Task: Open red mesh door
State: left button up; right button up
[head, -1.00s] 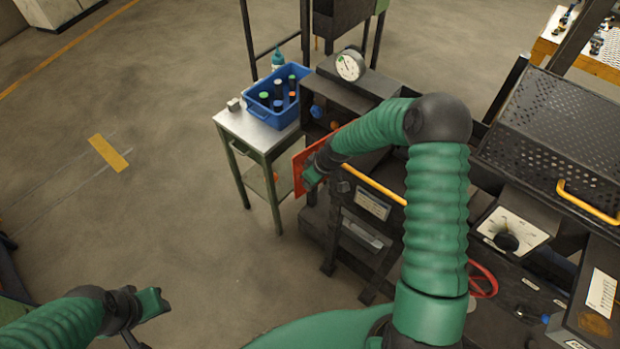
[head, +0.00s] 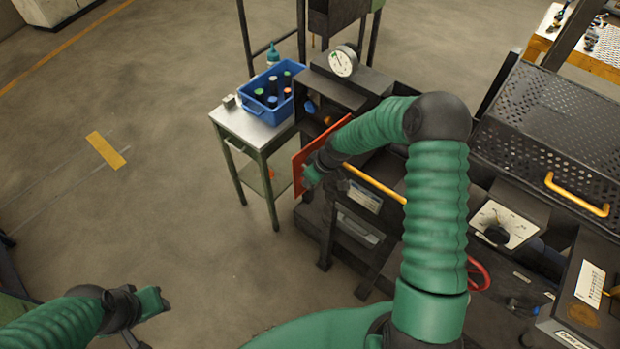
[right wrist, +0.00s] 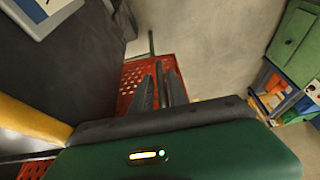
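The red mesh door (head: 309,161) stands out from the left end of the dark furnace block in the head view. It also shows in the right wrist view (right wrist: 128,84) as a perforated red panel behind the fingers. My right gripper (head: 311,177) is at the door's lower part, its fingers largely hidden in the head view. In the right wrist view, the two dark fingers (right wrist: 160,90) are close together, overlapping the mesh. I cannot tell whether they grip anything. My left gripper (head: 152,302) is low at the left, away from the furnace, its finger gap unclear.
A metal side table (head: 232,120) with a blue crate (head: 258,107) of bottles stands close left of the door. A yellow bar (head: 375,184) runs under my right forearm. A gauge (head: 344,62) and perforated black cover (head: 560,125) are nearby. The floor at left is clear.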

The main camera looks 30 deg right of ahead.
jog(key=v, duration=1.6)
jog(key=shift+d+r, duration=0.15)
jog(key=shift+r, duration=0.15)
jog(key=s+a+f+m+g+h, duration=0.1)
jog(key=s+a+f+m, duration=0.2)
jog(key=s+a, duration=0.8)
jog(key=s+m, duration=0.1)
jog(key=s, duration=0.3)
jog(key=shift+s+g+h, duration=0.25)
jog(key=shift+g+h, duration=0.05)
jog(key=shift+a, duration=0.2)
jog(key=shift+a, duration=0.25)
